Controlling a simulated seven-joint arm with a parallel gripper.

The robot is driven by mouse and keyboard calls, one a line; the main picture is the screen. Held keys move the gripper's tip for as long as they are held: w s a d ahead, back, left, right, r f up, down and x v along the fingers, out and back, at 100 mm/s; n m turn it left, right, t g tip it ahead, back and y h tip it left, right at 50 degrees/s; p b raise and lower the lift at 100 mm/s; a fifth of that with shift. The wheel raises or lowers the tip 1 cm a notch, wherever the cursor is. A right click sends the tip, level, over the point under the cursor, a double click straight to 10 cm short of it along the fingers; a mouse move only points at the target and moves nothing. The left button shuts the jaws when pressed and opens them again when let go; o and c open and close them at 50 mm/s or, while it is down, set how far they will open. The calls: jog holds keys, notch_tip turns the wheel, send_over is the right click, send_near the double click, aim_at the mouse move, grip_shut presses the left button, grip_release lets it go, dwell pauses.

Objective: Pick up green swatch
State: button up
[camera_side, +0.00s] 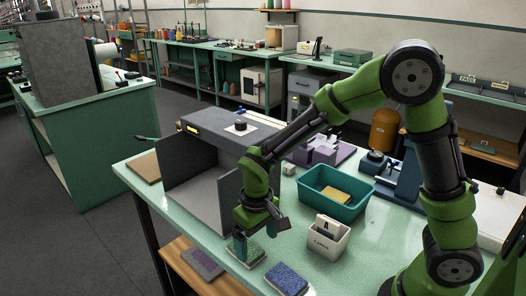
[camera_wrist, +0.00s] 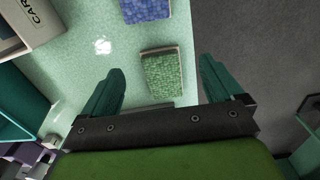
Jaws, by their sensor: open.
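The green swatch (camera_side: 254,256) is a small textured block lying flat on the pale green table near its front edge. In the wrist view the green swatch (camera_wrist: 162,74) shows between and beyond the two fingers, with a tan edge on its far side. My gripper (camera_side: 256,238) is open and empty, pointing down just above and behind the swatch. In the wrist view my gripper (camera_wrist: 160,66) has a finger on each side of the swatch, with gaps visible. A finger partly covers the swatch in the side view.
A blue swatch (camera_side: 286,279) lies beside the green one, nearer the camera. A white lettered box (camera_side: 326,243) and a teal bin (camera_side: 318,199) holding a yellow block (camera_side: 335,195) stand to the right. A grey open-fronted booth (camera_side: 188,165) stands close on the left.

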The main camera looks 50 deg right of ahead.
aim_at(256, 256)
jog(key=f, duration=0.5)
jog(key=shift+w+d, duration=0.1)
jog(key=shift+w, duration=0.2)
jog(key=shift+c, duration=0.2)
jog(key=c, duration=1.1)
